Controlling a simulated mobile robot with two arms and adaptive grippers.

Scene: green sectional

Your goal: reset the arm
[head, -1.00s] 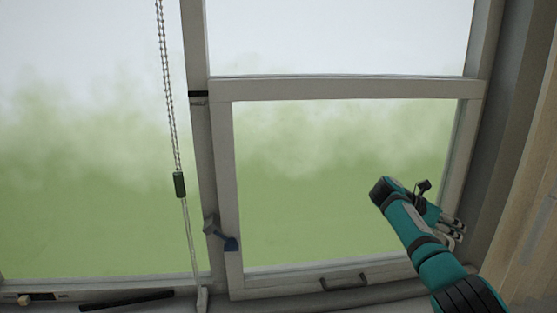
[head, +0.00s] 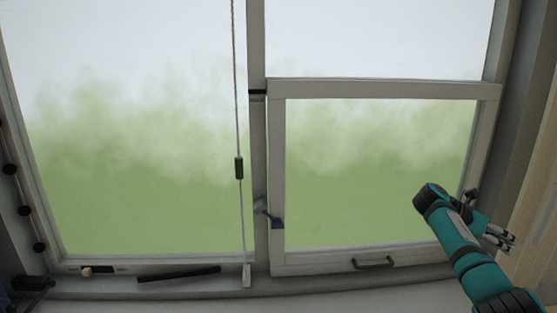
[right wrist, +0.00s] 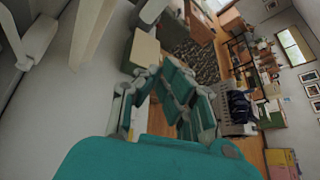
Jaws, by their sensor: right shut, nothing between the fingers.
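My right arm comes in from the lower right of the head view, in front of the window (head: 380,88). My right gripper (head: 506,238) is at the far right, near the window frame's lower right corner. It points right and is shut and empty. In the right wrist view, the same gripper (right wrist: 165,92) shows in teal and grey, with nothing held between its fingers. My left gripper is in neither view.
A window handle (head: 268,213) is on the middle post, and a pull cord (head: 238,168) hangs left of it. A dark bar (head: 180,274) lies along the sill. In the right wrist view, the room with shelves and a crate (right wrist: 238,112) appears tilted.

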